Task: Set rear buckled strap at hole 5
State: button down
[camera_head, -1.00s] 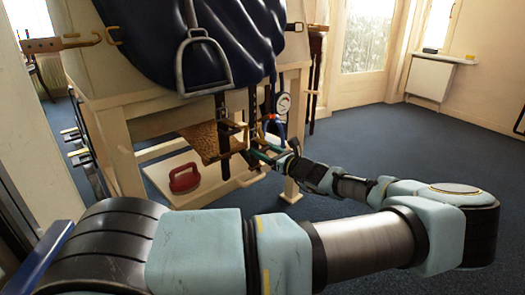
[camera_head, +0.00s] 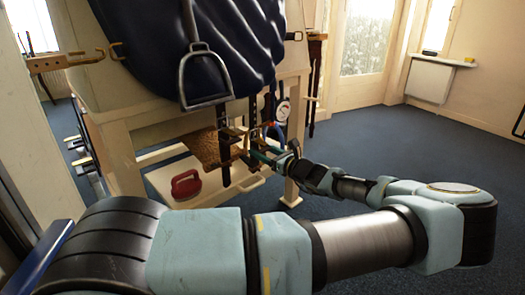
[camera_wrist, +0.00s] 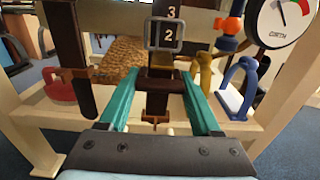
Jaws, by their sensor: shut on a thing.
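The blue saddle (camera_head: 160,50) rests on a wooden stand, with dark straps hanging below it. In the wrist view, one strap passes through a metal buckle (camera_wrist: 165,34), where number marks 3 and 2 show. My gripper (camera_wrist: 159,98) has teal fingers on either side of this strap's lower part (camera_wrist: 158,86), just below the buckle, and is shut on it. Another dark strap (camera_wrist: 66,40) hangs to the left. In the head view my gripper (camera_head: 256,155) is small beneath the saddle. Hole 5 cannot be made out.
A round gauge (camera_wrist: 286,18) marked "GIRTH" and a blue clip (camera_wrist: 238,88) are close at right. A stirrup (camera_head: 205,78) hangs in front of the saddle. A red object (camera_head: 186,184) lies on the stand's lower shelf (camera_head: 222,190). Open blue carpet (camera_head: 385,125) lies to the right.

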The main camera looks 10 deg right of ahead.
notch_tip(320, 180, up, 8)
jog(key=p, duration=0.8)
jog(key=shift+r, duration=0.2)
jog(key=shift+f, duration=0.1)
jog(key=shift+c, duration=0.4)
grip_release()
jog(key=shift+s+d, duration=0.1)
jog(key=p+v, duration=0.1)
jog(key=v, duration=0.9)
jog(key=shift+s+d+p, duration=0.2)
jog(key=shift+s+p, duration=0.05)
jog(key=shift+p, duration=0.1)
